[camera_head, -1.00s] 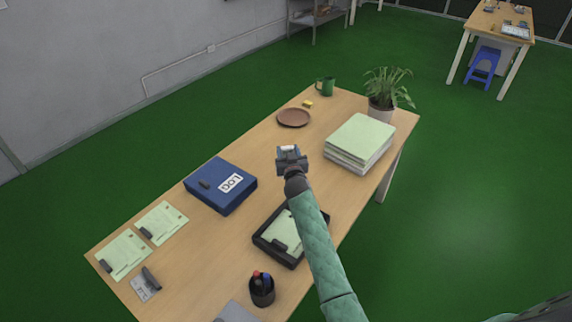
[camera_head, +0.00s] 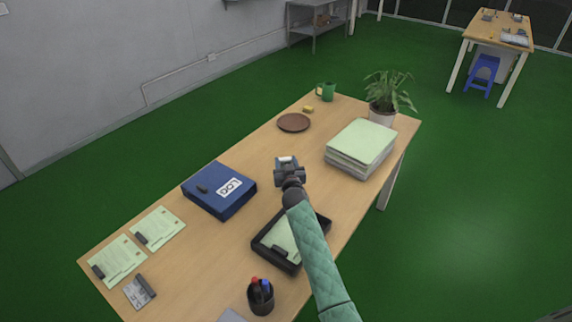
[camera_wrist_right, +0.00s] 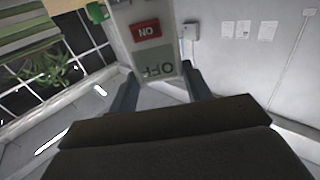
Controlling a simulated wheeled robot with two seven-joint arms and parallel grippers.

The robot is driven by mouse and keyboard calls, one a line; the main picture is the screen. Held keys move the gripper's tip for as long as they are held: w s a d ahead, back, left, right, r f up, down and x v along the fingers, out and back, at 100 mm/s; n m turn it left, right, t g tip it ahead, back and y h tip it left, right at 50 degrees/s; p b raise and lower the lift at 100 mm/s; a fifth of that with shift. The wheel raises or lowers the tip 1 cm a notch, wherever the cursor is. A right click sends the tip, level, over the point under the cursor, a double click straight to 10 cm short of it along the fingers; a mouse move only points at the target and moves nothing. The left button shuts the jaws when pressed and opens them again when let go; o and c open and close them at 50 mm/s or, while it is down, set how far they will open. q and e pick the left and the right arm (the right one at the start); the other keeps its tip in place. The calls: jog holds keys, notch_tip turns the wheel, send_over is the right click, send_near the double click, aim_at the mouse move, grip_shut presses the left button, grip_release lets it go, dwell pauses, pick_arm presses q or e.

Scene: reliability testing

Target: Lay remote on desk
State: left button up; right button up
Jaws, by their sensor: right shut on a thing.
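The remote (camera_wrist_right: 147,40) is a pale slab with a red ON button and a green OFF button, seen between my right fingers in the right wrist view. My right gripper (camera_wrist_right: 160,85) is shut on it. In the head view my right gripper (camera_head: 289,172) is over the middle of the wooden desk (camera_head: 160,268), with the remote's pale end (camera_head: 286,159) showing at its tip. I cannot tell its exact height above the desktop. My left gripper is not in view.
A blue LOG binder (camera_head: 212,203) is left of the gripper, a black tray (camera_head: 268,247) below it, and a paper stack (camera_head: 360,145) to its right. A brown plate (camera_head: 293,122), green mug (camera_head: 325,90), potted plant (camera_head: 383,112) and pen cup (camera_head: 260,300) also stand there.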

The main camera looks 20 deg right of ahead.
jog(key=shift+f, duration=0.15)
jog(key=o, duration=1.3)
jog(key=shift+o, duration=0.2)
